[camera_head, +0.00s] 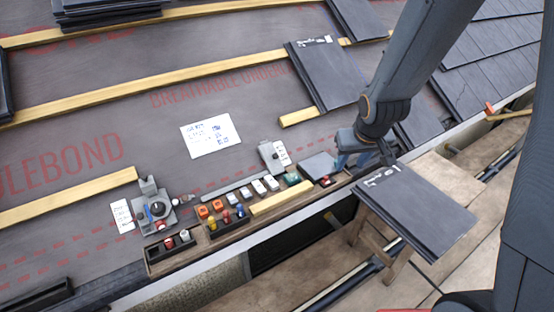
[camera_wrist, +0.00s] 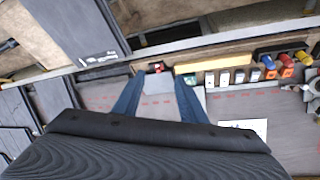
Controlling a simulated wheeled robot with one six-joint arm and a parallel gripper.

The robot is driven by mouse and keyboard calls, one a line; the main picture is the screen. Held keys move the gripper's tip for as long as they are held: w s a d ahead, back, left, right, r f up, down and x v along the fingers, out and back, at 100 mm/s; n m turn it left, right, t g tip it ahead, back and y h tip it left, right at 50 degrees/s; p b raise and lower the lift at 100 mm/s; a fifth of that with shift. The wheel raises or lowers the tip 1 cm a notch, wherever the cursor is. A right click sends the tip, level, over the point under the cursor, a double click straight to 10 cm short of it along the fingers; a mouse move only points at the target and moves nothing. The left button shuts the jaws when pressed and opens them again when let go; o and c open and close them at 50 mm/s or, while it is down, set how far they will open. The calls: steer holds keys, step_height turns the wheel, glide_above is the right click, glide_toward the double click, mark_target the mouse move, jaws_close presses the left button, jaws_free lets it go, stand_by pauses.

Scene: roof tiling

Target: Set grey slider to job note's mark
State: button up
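The job note (camera_head: 210,135) is a white sheet with blue handwriting on the underlay, too small to read; part of it shows in the wrist view (camera_wrist: 245,127). A grey unit with a white marked strip (camera_head: 268,156) stands right of the note and looks like the slider; its setting is too small to read.
A wooden tray (camera_head: 215,238) along the eave holds coloured parts. A dial unit (camera_head: 157,209) and a second note (camera_head: 122,215) lie at left. A stack of slates (camera_head: 420,215) stands on a wooden stand at right. Battens (camera_head: 150,90) cross the roof; open underlay lies around the job note.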

steer(key=w+a+f+n+t+y, duration=0.1)
steer(key=w+a+f+t, duration=0.15)
steer(key=w+f, duration=0.4)
steer(key=n+t+y+b, duration=0.2)
steer(key=n+t+y, duration=0.2)
steer(key=y, duration=0.2)
glide_toward(277, 157)
steer(key=shift+d+r, duration=0.15)
steer(key=shift+d, duration=0.25)
steer(key=shift+a+f+y, duration=0.25)
steer(key=shift+a+y, duration=0.05)
steer(key=shift+a, duration=0.15)
steer(key=x, duration=0.7)
steer(key=shift+w, duration=0.3)
steer(key=shift+c, duration=0.3)
steer(key=shift+s+f, duration=0.1)
jaws_close()
